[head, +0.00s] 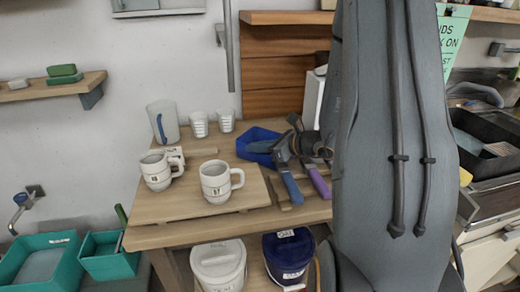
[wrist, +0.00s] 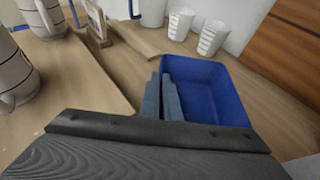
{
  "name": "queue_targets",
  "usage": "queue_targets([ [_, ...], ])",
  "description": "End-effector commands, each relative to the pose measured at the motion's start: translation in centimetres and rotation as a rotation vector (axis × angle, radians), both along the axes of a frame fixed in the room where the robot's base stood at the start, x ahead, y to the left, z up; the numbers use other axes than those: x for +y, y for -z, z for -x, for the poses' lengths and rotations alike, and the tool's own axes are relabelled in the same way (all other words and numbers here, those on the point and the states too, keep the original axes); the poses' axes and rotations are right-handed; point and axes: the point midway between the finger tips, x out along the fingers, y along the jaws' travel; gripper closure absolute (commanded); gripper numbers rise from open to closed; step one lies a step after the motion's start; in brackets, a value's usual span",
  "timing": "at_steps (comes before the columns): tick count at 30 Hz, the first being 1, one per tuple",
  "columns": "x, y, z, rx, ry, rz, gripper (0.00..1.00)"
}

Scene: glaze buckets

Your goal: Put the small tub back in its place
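The small tub looks like the open blue tub (head: 250,146) on the wooden table in the head view, beside the left end of my gripper (head: 280,155). It also shows in the wrist view (wrist: 215,88), empty inside. Two slim blue-grey fingers of my gripper (wrist: 162,92) stand close together at the tub's left wall, one on each side of it. They look shut on that wall. My arm hides part of the tub's surroundings in the head view. I cannot tell whether the tub touches the table all round.
Two white mugs (head: 217,182) stand on a board at the table's front. A jug (head: 163,122) and two ribbed cups (head: 199,124) stand behind. Blue-handled (head: 291,188) and purple-handled (head: 318,182) tools lie near my gripper. Lidded white (head: 218,265) and blue (head: 288,252) buckets stand below.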

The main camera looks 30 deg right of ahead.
Motion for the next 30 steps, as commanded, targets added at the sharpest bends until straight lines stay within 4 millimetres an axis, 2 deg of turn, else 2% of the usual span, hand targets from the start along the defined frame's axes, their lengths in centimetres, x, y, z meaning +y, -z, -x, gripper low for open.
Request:
queue_targets([
  [8, 0.0, -1.5, -0.1, -0.003, 0.0, 0.002, 1.0],
  [24, 0.0, -8.1, -0.1, -0.004, 0.0, 0.003, 1.0],
  [30, 0.0, -9.7, 0.0, -0.002, 0.0, 0.002, 1.0],
])
